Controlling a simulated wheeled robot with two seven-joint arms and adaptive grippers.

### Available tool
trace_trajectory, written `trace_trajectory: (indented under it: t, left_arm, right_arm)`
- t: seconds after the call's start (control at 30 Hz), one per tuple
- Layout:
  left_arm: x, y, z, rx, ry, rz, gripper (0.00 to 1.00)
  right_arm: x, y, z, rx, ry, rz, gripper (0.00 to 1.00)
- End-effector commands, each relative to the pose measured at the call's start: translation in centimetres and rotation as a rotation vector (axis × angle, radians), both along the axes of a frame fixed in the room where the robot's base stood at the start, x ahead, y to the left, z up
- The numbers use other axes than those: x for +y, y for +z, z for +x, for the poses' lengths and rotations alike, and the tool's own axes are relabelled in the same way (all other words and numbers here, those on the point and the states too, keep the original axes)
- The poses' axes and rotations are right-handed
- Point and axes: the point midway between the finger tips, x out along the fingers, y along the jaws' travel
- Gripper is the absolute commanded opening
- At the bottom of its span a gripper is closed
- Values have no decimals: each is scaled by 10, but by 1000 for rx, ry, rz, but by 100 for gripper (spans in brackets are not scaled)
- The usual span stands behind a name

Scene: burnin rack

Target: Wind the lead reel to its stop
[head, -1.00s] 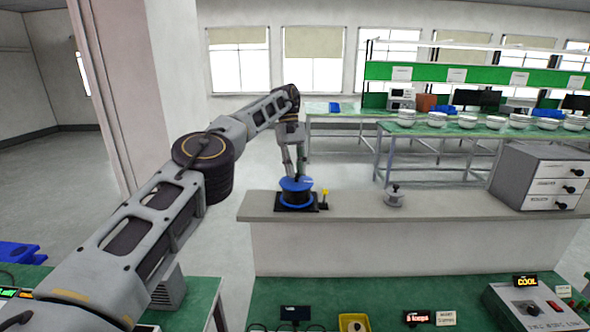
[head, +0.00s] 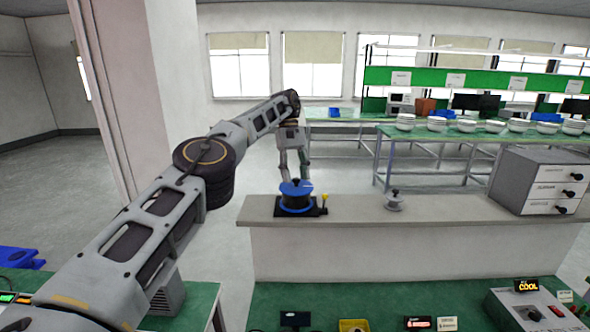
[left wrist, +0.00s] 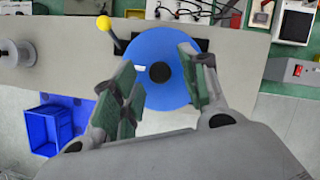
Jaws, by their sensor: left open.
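The lead reel (head: 293,191) is a blue disc with a black hub (head: 296,183), on a black base on the pale ledge. A lever with a yellow knob (head: 325,197) stands at its right. In the left wrist view, the blue reel (left wrist: 167,91) shows from above with a small white mark near its left edge. The yellow knob (left wrist: 104,23) is up and left of it. My left gripper (left wrist: 160,87) is open, its fingers apart over opposite sides of the disc. I cannot tell whether they touch it. My right gripper is not in view.
A small grey spool (head: 394,201) with a black knob stands on the ledge (head: 400,235) to the right. A grey drawer cabinet (head: 535,180) stands at its right end. A green bench with devices lies in front. The ledge between reel and spool is clear.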

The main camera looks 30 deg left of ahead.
Motion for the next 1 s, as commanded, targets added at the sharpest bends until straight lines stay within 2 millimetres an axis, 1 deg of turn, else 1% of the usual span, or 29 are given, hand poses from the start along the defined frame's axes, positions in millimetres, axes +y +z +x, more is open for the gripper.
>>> trace_trajectory:
  t: [0.37,1.0]
  left_arm:
    - [1,0,0,0,22,-1,44]
    - [1,-1,-1,1,108,-2,44]
  right_arm:
    - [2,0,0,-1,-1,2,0]
    - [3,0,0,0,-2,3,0]
